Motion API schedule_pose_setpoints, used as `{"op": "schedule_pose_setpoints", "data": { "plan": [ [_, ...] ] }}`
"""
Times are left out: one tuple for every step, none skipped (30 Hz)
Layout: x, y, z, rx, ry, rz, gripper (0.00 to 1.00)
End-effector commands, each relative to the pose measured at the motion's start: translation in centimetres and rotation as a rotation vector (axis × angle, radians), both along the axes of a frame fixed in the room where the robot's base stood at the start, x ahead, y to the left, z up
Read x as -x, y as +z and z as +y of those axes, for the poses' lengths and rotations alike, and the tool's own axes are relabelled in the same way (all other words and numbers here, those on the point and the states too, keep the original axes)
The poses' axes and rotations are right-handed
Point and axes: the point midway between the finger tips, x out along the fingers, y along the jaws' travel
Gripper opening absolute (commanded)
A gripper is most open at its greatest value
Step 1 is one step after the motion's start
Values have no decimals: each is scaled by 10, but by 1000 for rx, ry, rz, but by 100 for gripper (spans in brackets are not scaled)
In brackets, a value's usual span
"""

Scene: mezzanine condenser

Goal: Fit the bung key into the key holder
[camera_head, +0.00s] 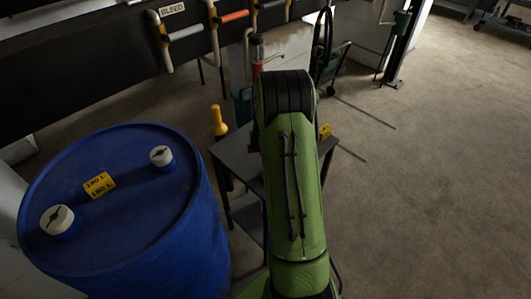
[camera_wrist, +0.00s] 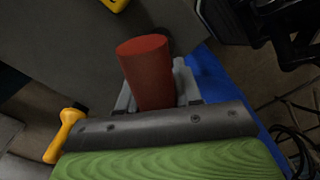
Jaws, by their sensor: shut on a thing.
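In the wrist view, my gripper (camera_wrist: 155,90) is shut on a red cylinder (camera_wrist: 146,62), which I take to be the handle of the bung key. The grey fingers sit on either side of it, and its round end faces the camera. The lower part of the key is hidden by the fingers and the wrist. I cannot make out the key holder for certain in either view.
A grey table (camera_head: 232,157) stands behind my arm, with a yellow-handled object (camera_head: 218,122) at its left and a yellow block (camera_head: 325,131) at its right. A blue drum (camera_head: 130,235) with two white caps stands left. Pipes with handles line the dark panel (camera_head: 80,75). Floor at right is open.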

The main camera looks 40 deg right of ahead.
Motion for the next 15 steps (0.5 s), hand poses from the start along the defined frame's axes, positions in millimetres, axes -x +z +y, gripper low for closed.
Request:
{"op": "schedule_pose_setpoints", "data": {
  "plan": [
    [0,-7,0,0,0,0,0],
    [0,-9,0,0,1,0,0],
    [0,-12,0,0,1,0,0],
    [0,-15,0,1,1,-1,0],
    [0,-17,0,1,1,-1,0],
    [-1,-20,0,1,0,-1,0],
    [0,-22,0,1,0,-2,0],
    [0,-25,0,1,0,-2,0],
    [0,-28,0,1,0,0,0],
    [0,-30,0,1,0,-1,0],
    [0,-33,0,1,0,-1,0],
    [0,-36,0,1,0,-1,0],
    [0,-37,0,1,0,-1,0],
    [0,-39,0,1,1,-1,0],
    [0,-41,0,1,1,-1,0]
  ]
}}
